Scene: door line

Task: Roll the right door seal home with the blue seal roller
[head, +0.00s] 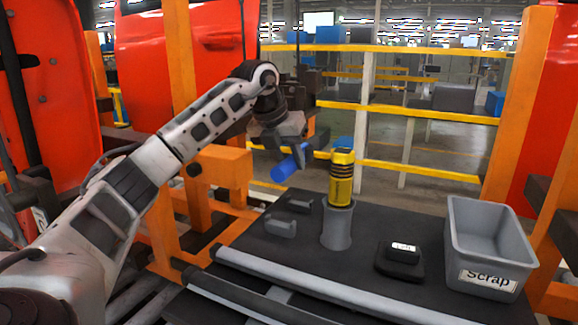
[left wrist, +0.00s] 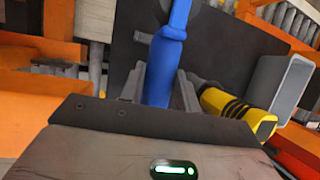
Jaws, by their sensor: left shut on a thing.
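The blue seal roller (head: 284,168) is held by my left gripper (head: 303,152), above the far left edge of the dark table. In the left wrist view the blue roller (left wrist: 166,62) points away from the gripper, its handle end between the fingers. Red door panels (head: 180,60) stand in orange frames at the left, partly behind my left arm. Another red panel (head: 555,125) shows at the right edge. I cannot make out a door seal on any of them. My right gripper is not in view.
On the dark table (head: 300,250) are a yellow-and-black tool (head: 341,178) in a grey holder (head: 338,228), empty grey cradles (head: 280,226), a black labelled block (head: 400,262) and a grey scrap bin (head: 490,245). A long grey bar (head: 320,287) runs along the front. Yellow rails (head: 420,112) stand behind.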

